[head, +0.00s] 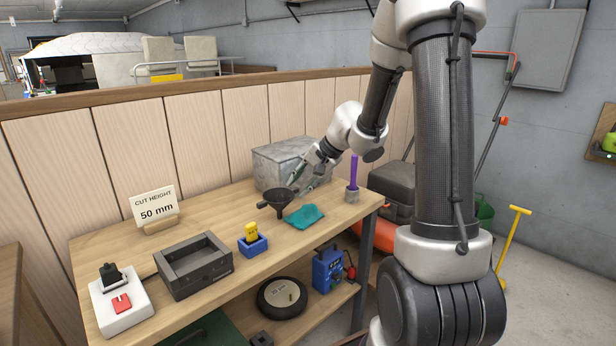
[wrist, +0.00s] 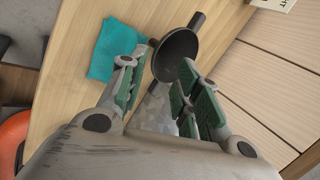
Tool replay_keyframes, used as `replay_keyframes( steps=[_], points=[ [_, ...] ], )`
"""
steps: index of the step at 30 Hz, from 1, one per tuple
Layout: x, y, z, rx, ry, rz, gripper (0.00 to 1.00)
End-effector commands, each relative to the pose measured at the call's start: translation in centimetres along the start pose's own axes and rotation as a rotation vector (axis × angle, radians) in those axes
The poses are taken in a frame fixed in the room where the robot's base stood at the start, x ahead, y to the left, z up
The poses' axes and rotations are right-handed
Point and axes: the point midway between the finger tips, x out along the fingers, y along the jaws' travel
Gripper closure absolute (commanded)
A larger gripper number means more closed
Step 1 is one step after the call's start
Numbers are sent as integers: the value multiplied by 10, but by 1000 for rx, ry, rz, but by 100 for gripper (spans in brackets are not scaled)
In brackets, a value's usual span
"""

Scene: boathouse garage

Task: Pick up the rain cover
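In the wrist view the teal cloth (wrist: 112,50) is at upper left, beside the left finger and outside the finger gap. My gripper (head: 306,177) is above the bench behind the cloth, in front of the metal box.
The grey metal box (head: 283,160) stands at the back of the workbench (head: 222,209). A purple stick in a holder (head: 352,183) stands right of the cloth. A yellow item in a blue block (head: 252,240), a dark tray (head: 194,264) and a "50 mm" sign (head: 155,207) stand left.

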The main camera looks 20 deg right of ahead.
Motion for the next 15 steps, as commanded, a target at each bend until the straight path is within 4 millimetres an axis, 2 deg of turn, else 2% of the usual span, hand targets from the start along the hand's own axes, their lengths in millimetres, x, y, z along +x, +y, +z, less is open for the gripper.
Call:
replay_keyframes(
  steps=[3, 8, 11, 14, 15],
  points=[
    [-23, 0, -1, 0, 4, -1, 67],
    [-39, -1, -1, -5, 7, -3, 67],
    [-54, -13, -12, -61, 80, -21, 67],
    [-88, -35, -36, -191, 260, -42, 67],
    [-109, -43, -46, -255, 356, -36, 67]
  ],
)
